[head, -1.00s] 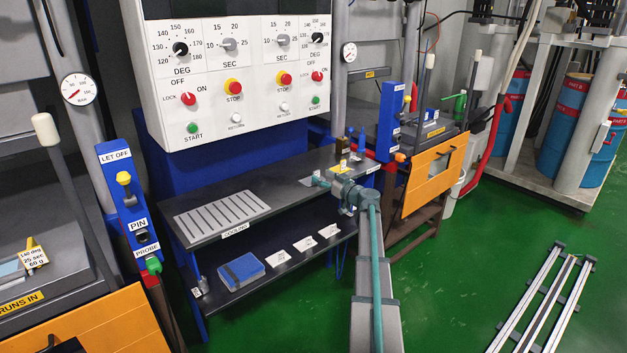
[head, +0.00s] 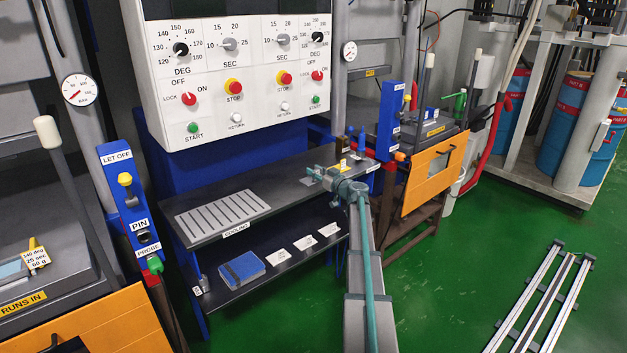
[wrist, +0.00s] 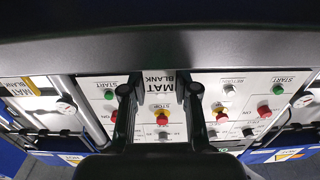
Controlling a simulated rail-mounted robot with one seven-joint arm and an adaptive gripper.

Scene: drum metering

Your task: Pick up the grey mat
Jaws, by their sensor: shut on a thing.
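My gripper (head: 316,175) is over the right part of the dark shelf top, beside a small yellow-marked block. In the wrist view its two dark fingers (wrist: 160,95) stand on either side of a pale grey piece lettered MAT BLANK, which I take for the grey mat (wrist: 158,72), and are shut on it. In the head view a small grey flat patch, likely the grey mat (head: 307,181), shows at the left of the fingertips. It seems just above the shelf top, but I cannot tell the gap.
The shelf top has a slotted cooling plate (head: 222,210) on its left. The white control panel (head: 240,80) hangs above. A blue pad (head: 242,269) and white cards lie on the lower shelf. A blue post (head: 390,120) and orange guard (head: 432,176) stand to the right.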

